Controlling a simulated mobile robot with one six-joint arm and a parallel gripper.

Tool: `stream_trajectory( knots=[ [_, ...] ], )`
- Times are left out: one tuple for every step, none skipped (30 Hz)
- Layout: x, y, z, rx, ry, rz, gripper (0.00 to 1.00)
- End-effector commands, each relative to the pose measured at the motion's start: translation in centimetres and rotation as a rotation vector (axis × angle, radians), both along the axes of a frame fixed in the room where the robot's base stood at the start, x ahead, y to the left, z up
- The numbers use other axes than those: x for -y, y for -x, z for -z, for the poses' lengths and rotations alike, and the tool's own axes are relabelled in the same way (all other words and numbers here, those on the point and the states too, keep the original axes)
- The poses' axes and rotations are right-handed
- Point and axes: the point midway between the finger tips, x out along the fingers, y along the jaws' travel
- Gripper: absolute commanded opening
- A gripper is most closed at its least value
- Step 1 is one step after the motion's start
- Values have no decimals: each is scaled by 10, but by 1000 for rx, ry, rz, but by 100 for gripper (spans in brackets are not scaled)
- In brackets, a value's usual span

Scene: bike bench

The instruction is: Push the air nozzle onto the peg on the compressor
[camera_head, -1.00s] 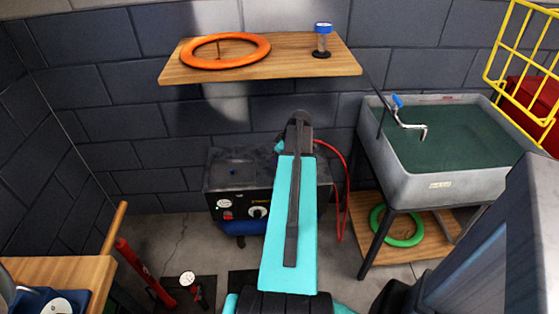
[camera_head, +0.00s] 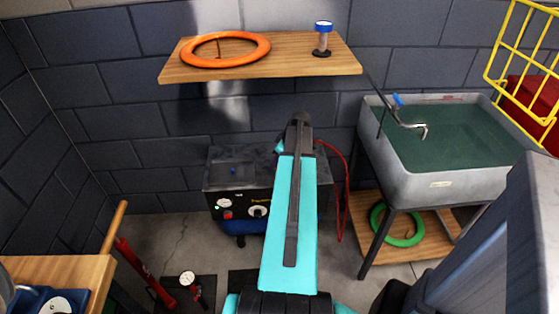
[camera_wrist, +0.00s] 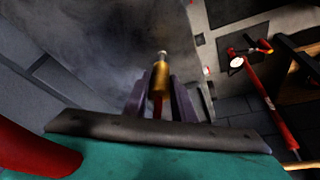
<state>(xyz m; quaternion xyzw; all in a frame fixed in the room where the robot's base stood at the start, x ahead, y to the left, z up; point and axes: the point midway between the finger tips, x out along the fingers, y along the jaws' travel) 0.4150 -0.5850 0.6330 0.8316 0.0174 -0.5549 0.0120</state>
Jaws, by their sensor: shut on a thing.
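The brass air nozzle (camera_wrist: 161,75) is between the fingers of my gripper (camera_wrist: 160,100) in the wrist view, with its slim silver tip pointing away from the wrist. The gripper is shut on it. A bit of red shows just below the nozzle between the fingers. The dark compressor (camera_head: 228,177) stands against the back wall, partly behind my arm in the head view. My arm hides the gripper and nozzle in the head view. The nozzle appears over a grey, smudged surface (camera_wrist: 95,40).
A red hose (camera_head: 346,180) hangs right of the compressor. A shelf (camera_head: 290,66) with an orange ring is above. A sink (camera_head: 430,183) stands to the right, a wooden bench (camera_head: 70,268) to the lower left. A red pump (camera_head: 140,268) stands near the bench.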

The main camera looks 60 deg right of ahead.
Motion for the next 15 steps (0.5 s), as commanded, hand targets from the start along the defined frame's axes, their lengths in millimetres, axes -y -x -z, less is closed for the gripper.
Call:
stream_trajectory(
  knots=[
    [0, 0, 1, 0, 0, 0, 0],
    [0, 0, 1, 0, 0, 0, 0],
    [0, 0, 2, 0, 0, 0, 0],
    [0, 0, 2, 0, 0, 0, 0],
    [0, 0, 3, 1, 0, 0, 0],
    [0, 0, 3, 0, 1, 0, 0],
    [0, 0, 3, 1, 0, 0, 0],
    [0, 0, 4, 0, 1, 0, 0],
    [0, 0, 4, 1, 1, 0, 0],
    [0, 0, 5, 1, 1, 0, 0],
    [0, 0, 5, 1, 1, 0, 0],
    [0, 0, 6, 1, 1, 0, 0],
    [0, 0, 6, 1, 1, 0, 0],
    [0, 0, 6, 1, 1, 0, 0],
    [0, 0, 7, 1, 1, 0, 0]
  ],
)
